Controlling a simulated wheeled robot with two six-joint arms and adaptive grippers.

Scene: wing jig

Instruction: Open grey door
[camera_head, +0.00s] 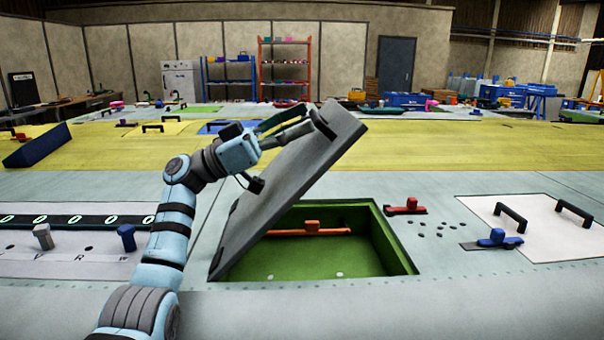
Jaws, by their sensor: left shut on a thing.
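The grey door (292,172) is tilted up and open over a green-lined recess (300,262) in the pale surface. Its lower edge is at the left side of the opening, and its raised edge leans up to the right. My left gripper (308,128) reaches in from the left and is shut at the door's raised end, on a dark handle (323,124) there. The fingers partly hide the handle. An orange latch bar (312,229) shows inside the recess. My right gripper is not in view.
A red latch (405,207) sits right of the recess, with small holes beside it. Farther right are a white panel (555,235) with black handles and a blue latch (498,239). A panel with grey and blue knobs (126,237) lies left of my arm.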

